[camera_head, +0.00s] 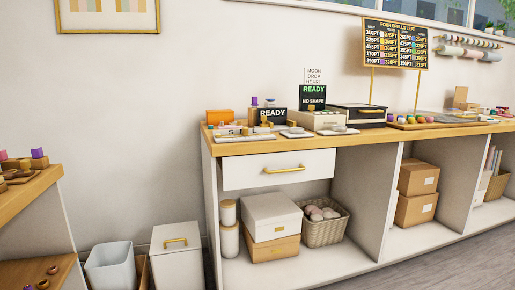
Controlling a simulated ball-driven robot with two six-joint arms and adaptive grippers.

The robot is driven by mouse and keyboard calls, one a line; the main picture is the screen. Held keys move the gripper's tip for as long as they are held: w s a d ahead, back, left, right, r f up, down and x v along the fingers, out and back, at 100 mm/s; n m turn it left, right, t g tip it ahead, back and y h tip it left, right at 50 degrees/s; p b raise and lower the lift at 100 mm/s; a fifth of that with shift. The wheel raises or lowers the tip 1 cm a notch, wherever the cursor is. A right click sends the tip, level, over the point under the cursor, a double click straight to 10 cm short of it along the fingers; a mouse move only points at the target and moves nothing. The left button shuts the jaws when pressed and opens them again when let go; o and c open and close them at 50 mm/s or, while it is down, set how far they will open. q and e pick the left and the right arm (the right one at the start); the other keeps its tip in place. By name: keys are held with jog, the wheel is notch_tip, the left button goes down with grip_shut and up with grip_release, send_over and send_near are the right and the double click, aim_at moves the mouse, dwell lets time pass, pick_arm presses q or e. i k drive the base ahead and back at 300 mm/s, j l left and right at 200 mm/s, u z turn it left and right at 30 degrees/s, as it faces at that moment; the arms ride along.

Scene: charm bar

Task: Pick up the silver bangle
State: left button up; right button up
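I cannot make out a silver bangle; the things on the counter are too small to tell apart. The long wood-topped counter (235,149) runs from the middle to the right. On its left end lie a pale flat tray (246,138) with small items and small grey-white pads (297,134). Neither of my grippers is in view.
A small dark sign (272,117), an orange box (219,117) and a black box (357,117) stand on the counter. A closed white drawer (278,168) is below. A white bin (110,267) stands left. Another wooden surface (22,190) is at far left.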

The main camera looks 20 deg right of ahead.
aim_at(293, 130)
jog(key=i, duration=0.8)
jog(key=i+z, duration=0.1)
jog(key=i, duration=0.65)
jog(key=i+j+z, duration=0.1)
jog(key=i, duration=0.7)
